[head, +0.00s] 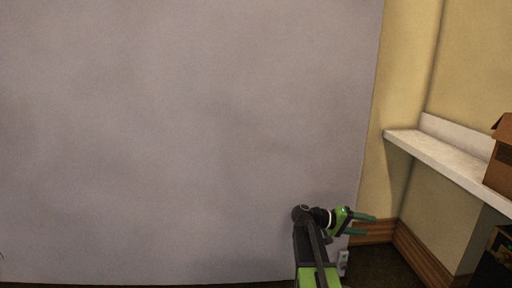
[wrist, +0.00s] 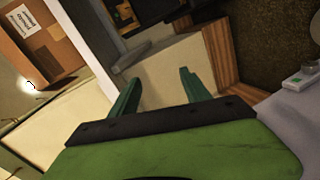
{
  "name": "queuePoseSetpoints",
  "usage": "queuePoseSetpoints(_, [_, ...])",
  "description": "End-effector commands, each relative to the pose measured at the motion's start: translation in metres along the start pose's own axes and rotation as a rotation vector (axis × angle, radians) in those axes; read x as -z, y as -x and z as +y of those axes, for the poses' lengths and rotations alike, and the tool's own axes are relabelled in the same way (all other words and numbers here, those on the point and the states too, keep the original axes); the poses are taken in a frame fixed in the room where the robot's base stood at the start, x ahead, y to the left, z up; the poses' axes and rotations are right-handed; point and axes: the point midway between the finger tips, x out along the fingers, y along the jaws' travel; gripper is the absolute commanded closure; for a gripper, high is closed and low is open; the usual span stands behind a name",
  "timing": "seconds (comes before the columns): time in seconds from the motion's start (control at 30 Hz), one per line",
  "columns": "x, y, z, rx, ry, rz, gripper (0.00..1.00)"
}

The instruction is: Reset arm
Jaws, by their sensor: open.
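My gripper (head: 366,225) is at the bottom right of the head view, at the end of my black and green arm. It points right, with its two green fingers apart and nothing between them. In the wrist view my gripper (wrist: 158,92) also shows open and empty, with the wooden baseboard and pale wall beyond the fingers.
A large grey wall (head: 190,140) fills the left and middle. A white shelf (head: 440,158) at right holds a cardboard box (head: 500,160). A dark box (head: 494,262) is below it. A small white device (wrist: 306,78) lies by the grey wall. Wooden baseboard (head: 372,232) edges the corner.

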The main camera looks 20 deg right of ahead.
Motion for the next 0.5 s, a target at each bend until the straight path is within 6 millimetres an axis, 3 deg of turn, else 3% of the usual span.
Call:
queuePoseSetpoints(0.03, [-0.003,0.048,-0.006,0.095,0.017,0.041,0.45])
queuePoseSetpoints(0.2, [-0.035,0.174,-0.075,0.455,0.108,0.112,0.45])
queuePoseSetpoints(0.3, [-0.066,0.237,-0.109,0.655,0.175,0.127,0.45])
queuePoseSetpoints(0.5, [-0.129,0.324,-0.151,0.983,0.291,0.111,0.45])
